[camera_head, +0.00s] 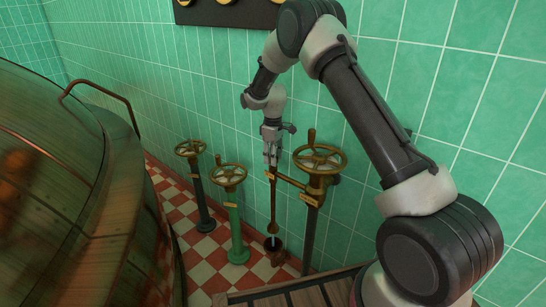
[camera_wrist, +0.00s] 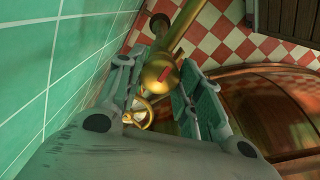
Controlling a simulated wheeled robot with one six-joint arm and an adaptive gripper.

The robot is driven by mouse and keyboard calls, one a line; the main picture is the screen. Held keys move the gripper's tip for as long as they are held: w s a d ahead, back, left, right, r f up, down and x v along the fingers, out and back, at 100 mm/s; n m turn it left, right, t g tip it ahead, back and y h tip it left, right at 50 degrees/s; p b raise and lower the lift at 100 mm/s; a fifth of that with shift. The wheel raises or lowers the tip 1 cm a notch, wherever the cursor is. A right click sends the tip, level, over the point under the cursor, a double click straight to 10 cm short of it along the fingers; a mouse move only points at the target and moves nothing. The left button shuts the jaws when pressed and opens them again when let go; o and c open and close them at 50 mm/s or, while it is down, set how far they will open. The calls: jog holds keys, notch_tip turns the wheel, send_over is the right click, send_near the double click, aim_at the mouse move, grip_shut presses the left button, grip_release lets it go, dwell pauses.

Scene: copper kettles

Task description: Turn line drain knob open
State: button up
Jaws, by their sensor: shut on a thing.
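My gripper (camera_head: 271,158) points down beside the green wall, at the top of a thin brass drain pipe (camera_head: 273,205). In the wrist view my gripper (camera_wrist: 158,66) has one finger on each side of a rounded brass knob (camera_wrist: 158,78) with a red mark on it. The fingers are shut on this knob, which I take as the line drain knob. In the head view my fingers mostly hide the knob. The pipe runs down to a small dark cup (camera_head: 274,244) near the floor. I cannot tell how far the knob is turned.
A brass handwheel (camera_head: 320,159) on a pipe stands just right of my gripper. A green-post handwheel (camera_head: 228,175) and a dark-post handwheel (camera_head: 190,148) stand to the left. A large copper kettle (camera_head: 70,190) fills the left. A wooden slatted platform (camera_head: 290,294) lies in front.

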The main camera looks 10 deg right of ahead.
jog(key=o, duration=1)
jog(key=shift+o, duration=0.2)
jog(key=shift+r, duration=0.1)
notch_tip(320, 180, up, 12)
jog(key=s+d+r+m+t, duration=0.1)
jog(key=s+d+r+m, duration=0.15)
jog(key=s+r, duration=0.4)
jog(key=s+d+r+m, duration=0.1)
jog(key=s+d+r, duration=0.3)
jog(key=s+r, duration=0.25)
jog(key=s+d+r+m+t, duration=0.1)
jog(key=s+d+r+m, duration=0.15)
jog(key=s+r, duration=0.4)
jog(key=s+d+m+t, duration=0.1)
jog(key=s+d+m, duration=0.1)
jog(key=s, duration=1)
jog(key=s+d+f+m+t, duration=0.1)
jog(key=s+d, duration=0.3)
jog(key=s, duration=0.9)
jog(key=shift+f+m, duration=0.3)
jog(key=shift+m, duration=0.4)
